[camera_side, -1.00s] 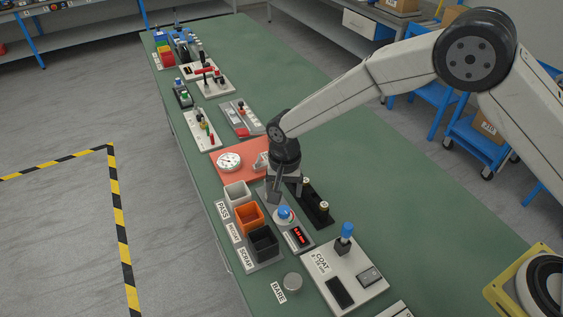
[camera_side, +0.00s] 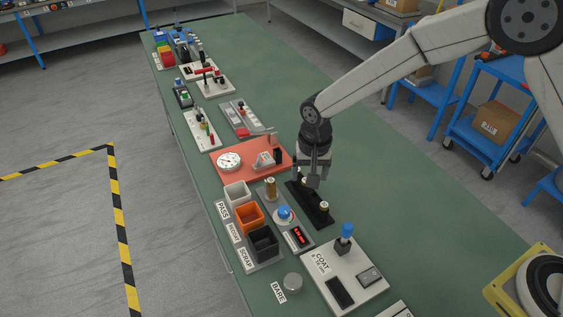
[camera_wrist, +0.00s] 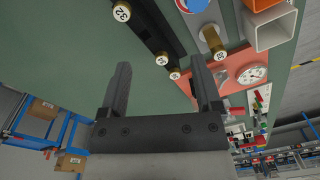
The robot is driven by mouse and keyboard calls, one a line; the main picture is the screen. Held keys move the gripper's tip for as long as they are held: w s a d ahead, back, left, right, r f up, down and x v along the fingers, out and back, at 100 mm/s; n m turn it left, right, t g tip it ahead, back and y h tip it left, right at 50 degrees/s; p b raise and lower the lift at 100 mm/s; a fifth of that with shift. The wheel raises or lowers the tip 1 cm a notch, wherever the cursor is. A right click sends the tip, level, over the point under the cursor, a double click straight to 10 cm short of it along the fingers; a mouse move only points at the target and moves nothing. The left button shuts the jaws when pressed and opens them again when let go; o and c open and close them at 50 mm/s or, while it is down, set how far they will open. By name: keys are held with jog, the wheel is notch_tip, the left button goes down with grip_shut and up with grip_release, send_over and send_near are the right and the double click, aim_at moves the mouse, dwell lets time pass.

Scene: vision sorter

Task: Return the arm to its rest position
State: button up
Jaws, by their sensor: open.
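My gripper (camera_side: 316,180) hangs pointing down above the black rack (camera_side: 318,214) in the side view. My gripper partly hides the rack's far end.
White (camera_side: 237,192), orange (camera_side: 249,217) and black (camera_side: 264,243) bins stand along the left edge. A red plate with a dial (camera_side: 229,161) lies behind them. A blue button (camera_side: 284,213) and the COAT station (camera_side: 344,280) are nearer. The green bench (camera_side: 400,220) is clear to the right.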

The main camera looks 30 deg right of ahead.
jog(key=s+d+r+n+t, duration=0.1)
jog(key=s+d+r+n, duration=0.1)
jog(key=s+d, duration=0.6)
jog(key=s+d+r+n+t, duration=0.1)
jog(key=s+d+r+n, duration=0.2)
jog(key=s+d, duration=0.6)
jog(key=shift+v, duration=1.2)
